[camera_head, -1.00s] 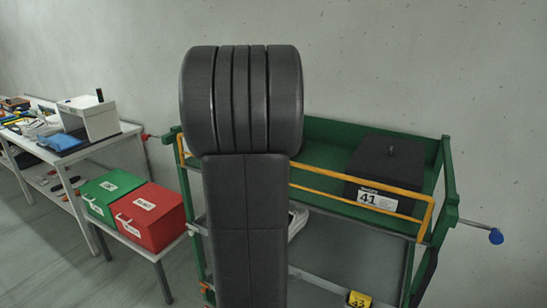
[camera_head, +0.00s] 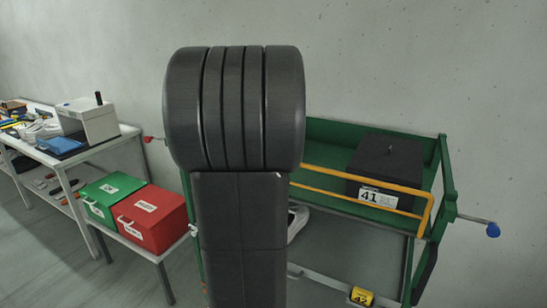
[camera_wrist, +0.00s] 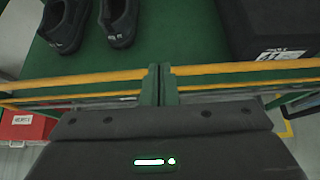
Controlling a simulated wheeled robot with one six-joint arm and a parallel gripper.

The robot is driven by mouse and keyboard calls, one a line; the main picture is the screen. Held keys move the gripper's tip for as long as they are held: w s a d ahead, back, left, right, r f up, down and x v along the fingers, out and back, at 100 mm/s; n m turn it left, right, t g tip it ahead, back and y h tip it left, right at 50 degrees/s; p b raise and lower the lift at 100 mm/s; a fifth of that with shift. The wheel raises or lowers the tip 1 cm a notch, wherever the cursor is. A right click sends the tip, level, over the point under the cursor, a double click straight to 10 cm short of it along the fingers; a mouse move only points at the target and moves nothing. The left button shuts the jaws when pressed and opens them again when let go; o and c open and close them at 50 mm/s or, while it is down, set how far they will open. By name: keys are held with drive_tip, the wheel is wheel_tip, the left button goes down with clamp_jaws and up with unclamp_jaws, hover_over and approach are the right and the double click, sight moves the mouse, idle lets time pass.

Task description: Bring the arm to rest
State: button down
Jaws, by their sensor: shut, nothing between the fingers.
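My gripper is not visible there.
A pair of dark shoes (camera_wrist: 90,22) and a black box (camera_wrist: 275,28) sit on the shelf. The black box, labelled 41, also shows in the head view (camera_head: 390,155). Left are a green box (camera_head: 113,187), a red box (camera_head: 160,225) and a white table (camera_head: 100,148).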

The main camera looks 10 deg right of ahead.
wheel_tip(320, 180, up, 4)
drive_tip(key=shift+w+f, duration=0.1)
drive_tip(key=shift+w, duration=0.05)
idle(0.3)
